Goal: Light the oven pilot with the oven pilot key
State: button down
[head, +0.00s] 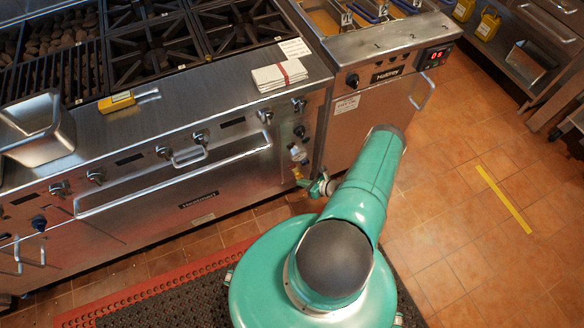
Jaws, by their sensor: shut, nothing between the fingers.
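The steel range (215,150) with an oven door (185,180) stands along the left and middle of the head view. Small controls sit one above another at the right end of its front: a dark knob (299,131) and a pale fitting (298,153) below it. I cannot tell which of them is the oven pilot key, and no pilot flame can be made out. Contact with the controls cannot be judged.
A fryer cabinet (370,120) with a red display adjoins the range on the right. A folded towel stack (280,76), a yellow-handled scraper (118,101) and a steel pan (38,135) lie on the range top. A dark mat (180,305) covers the floor in front; tiled floor (480,255) is open at right.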

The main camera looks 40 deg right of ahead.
aim_at(290, 170)
jog(key=shift+w+d, duration=0.2)
jog(key=shift+w, duration=0.6)
jog(key=shift+w+d, duration=0.25)
jog(key=shift+w, duration=0.5)
jog(key=shift+w+d, duration=0.2)
jog(key=shift+w, duration=0.6)
jog(key=shift+w, duration=0.1)
jog(key=shift+w+d, duration=0.1)
jog(key=shift+w, duration=0.2)
jog(key=shift+w+d, duration=0.15)
jog(key=shift+w, duration=0.3)
dwell(4.8)
